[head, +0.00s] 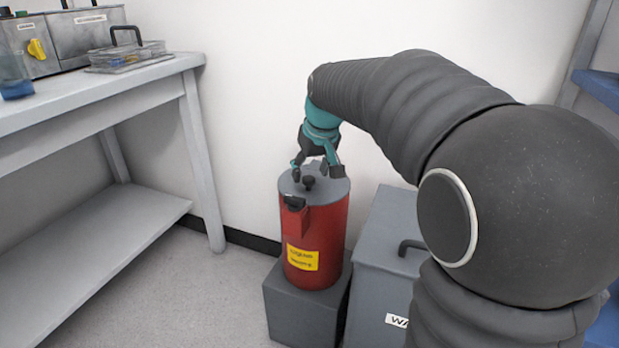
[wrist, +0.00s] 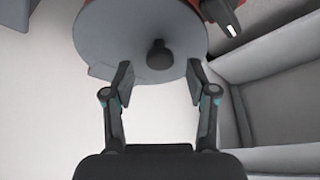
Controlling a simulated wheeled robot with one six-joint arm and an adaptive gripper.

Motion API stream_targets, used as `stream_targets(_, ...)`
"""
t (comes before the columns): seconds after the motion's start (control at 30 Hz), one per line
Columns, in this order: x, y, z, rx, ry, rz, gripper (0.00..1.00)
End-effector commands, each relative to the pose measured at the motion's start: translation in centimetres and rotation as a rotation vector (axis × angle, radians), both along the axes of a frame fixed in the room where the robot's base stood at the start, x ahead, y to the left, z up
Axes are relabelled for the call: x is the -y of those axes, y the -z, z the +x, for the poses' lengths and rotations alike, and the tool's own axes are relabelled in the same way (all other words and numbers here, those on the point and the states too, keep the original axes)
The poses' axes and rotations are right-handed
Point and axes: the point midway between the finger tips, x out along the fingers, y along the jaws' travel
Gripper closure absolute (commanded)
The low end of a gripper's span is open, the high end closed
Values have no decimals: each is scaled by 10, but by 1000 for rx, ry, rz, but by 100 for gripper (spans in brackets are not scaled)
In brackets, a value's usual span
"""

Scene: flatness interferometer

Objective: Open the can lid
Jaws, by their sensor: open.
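A red can (head: 318,235) with a yellow label stands upright on a dark grey block. Its round grey lid (head: 325,184) lies on top, closed as far as I can see, with a small black knob (head: 309,182) in the middle. The lid (wrist: 125,35) and knob (wrist: 159,54) also show in the wrist view. A black latch or handle part (head: 294,202) sits at the can's front upper edge. My gripper (head: 318,172) is just above the lid, open; in the wrist view its fingers (wrist: 160,80) are spread either side of the knob, apart from it.
The dark grey block (head: 300,305) bears the can. A grey lidded bin (head: 385,255) with a black handle stands close on the right. A white bench (head: 90,105) with boxes and a wire basket (head: 128,55) is at left. Floor (head: 215,290) between is clear.

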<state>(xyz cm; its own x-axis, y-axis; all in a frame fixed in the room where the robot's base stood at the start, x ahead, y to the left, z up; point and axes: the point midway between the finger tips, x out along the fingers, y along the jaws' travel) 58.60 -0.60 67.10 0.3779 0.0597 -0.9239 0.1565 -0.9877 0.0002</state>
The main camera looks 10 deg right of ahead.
Motion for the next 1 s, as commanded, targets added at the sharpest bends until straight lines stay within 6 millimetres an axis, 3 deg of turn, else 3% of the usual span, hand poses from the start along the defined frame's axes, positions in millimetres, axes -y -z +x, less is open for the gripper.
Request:
stream_targets(0.2, -1, 17, 7, 0, 0, 0, 43)
stream_targets(0.53, -1, 19, 8, 0, 0, 0, 43)
stream_targets(0.77, -1, 19, 8, 0, 0, 0, 100)
stream_targets(1.0, -2, 18, 8, -2, -1, 2, 100)
